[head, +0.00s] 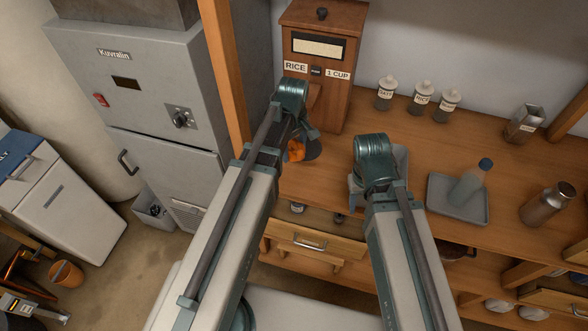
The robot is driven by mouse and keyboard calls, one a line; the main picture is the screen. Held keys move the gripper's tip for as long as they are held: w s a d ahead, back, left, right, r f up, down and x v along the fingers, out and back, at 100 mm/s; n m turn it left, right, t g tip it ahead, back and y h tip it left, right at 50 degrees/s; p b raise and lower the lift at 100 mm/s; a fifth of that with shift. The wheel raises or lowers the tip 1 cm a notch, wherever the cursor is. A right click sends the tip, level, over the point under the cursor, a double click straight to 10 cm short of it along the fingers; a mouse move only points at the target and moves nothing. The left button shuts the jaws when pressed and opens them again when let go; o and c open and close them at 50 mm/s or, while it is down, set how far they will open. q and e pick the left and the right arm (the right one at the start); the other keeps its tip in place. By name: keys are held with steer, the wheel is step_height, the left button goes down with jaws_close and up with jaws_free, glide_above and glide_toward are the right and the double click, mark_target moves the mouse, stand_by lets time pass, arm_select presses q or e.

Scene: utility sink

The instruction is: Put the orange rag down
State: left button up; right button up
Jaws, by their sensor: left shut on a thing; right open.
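The orange rag (296,151) is a small crumpled patch at the end of my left arm, over the left end of the wooden counter, in front of the rice dispenser. My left gripper (303,146) is shut on it, and the wrist hides part of both. I cannot tell whether the rag touches the counter. My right gripper (366,184) is over the middle of the counter, open, with its fingers mostly hidden under its own wrist.
The wooden rice dispenser (322,60) stands behind my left gripper. Several labelled jars (421,97) line the back. A grey cabinet (150,90) stands left. Counter between the jars and tray is clear.

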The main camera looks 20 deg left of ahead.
arm_select(q)
steer(key=b, duration=0.6)
glide_above(294, 174)
step_height(294, 174, down, 6)
steer(key=shift+w+f, duration=0.1)
steer(key=shift+w, duration=0.05)
step_height(294, 174, down, 4)
steer(key=b, duration=0.3)
steer(key=shift+r, duration=0.2)
steer(key=shift+f+b, duration=0.15)
steer(key=shift+b, duration=0.15)
steer(key=o, duration=1.2)
